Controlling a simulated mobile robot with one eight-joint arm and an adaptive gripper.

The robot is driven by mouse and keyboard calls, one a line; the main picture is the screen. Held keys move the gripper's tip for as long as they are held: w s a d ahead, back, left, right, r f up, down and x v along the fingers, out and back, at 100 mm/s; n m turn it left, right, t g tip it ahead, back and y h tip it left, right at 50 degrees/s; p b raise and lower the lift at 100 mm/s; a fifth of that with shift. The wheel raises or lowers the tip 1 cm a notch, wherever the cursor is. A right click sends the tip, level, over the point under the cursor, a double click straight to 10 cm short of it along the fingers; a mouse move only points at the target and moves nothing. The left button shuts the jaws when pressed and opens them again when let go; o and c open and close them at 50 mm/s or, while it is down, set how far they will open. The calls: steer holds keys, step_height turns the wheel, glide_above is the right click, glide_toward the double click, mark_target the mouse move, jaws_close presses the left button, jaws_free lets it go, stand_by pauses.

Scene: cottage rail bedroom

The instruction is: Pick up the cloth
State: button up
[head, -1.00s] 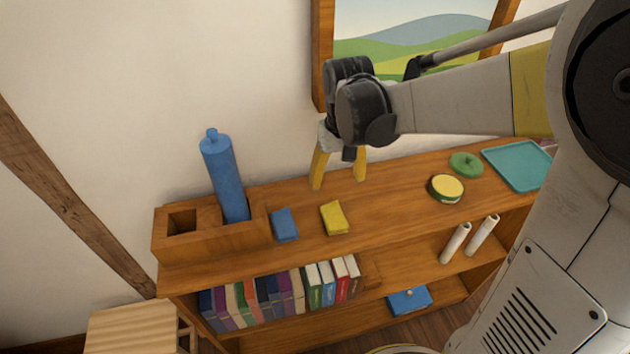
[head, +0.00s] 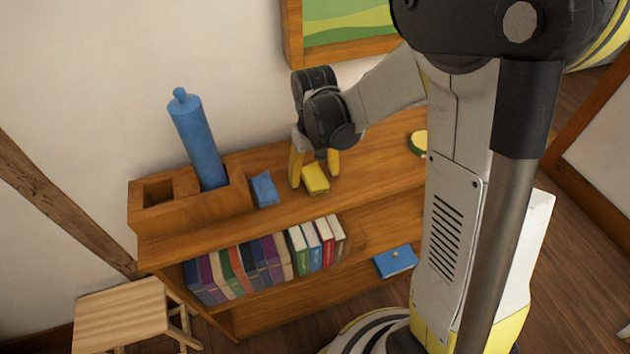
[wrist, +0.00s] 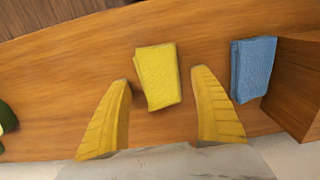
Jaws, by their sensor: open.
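A folded yellow cloth (head: 316,179) lies on the wooden shelf top; in the wrist view it is near the centre (wrist: 158,76). My gripper (head: 314,172) is open over the shelf, pointing down, with its yellow fingers on either side of the yellow cloth. In the wrist view the fingertips (wrist: 161,80) flank the cloth's near part with gaps on both sides, and nothing is held. A folded blue cloth (head: 264,190) lies to its left, beside a wooden holder; the wrist view shows it at the right (wrist: 252,68). Fingertip height above the shelf is hard to tell.
The wooden holder (head: 150,213) at the shelf's left end carries a tall blue bottle (head: 196,140). Books (head: 262,262) and a blue box (head: 395,261) sit on lower shelves. A green-rimmed round object (head: 418,144) is partly hidden by my arm. A stool (head: 122,312) stands at lower left.

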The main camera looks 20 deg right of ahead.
mark_target(316, 172)
steer(key=shift+f, duration=0.35)
steer(key=shift+r, duration=0.1)
steer(key=shift+c, duration=0.2)
steer(key=c, duration=1.1)
steer(key=shift+r, duration=0.15)
steer(key=r, duration=0.1)
steer(key=r+p, duration=0.1)
steer(key=r, duration=0.1)
steer(key=r+p, duration=0.1)
steer(key=shift+d+r, duration=0.25)
steer(key=shift+r, duration=0.05)
steer(key=s+d+r+p, duration=0.1)
steer(key=d+r, duration=0.1)
steer(key=d, duration=0.1)
steer(key=s+d+r+p, duration=0.1)
steer(key=d+r, duration=0.1)
steer(key=d, duration=0.2)
steer(key=s+d+r, duration=0.2)
steer(key=d, duration=0.1)
steer(key=shift+d+r+p, duration=0.1)
steer(key=shift+d+p, duration=0.15)
steer(key=shift+p, duration=0.15)
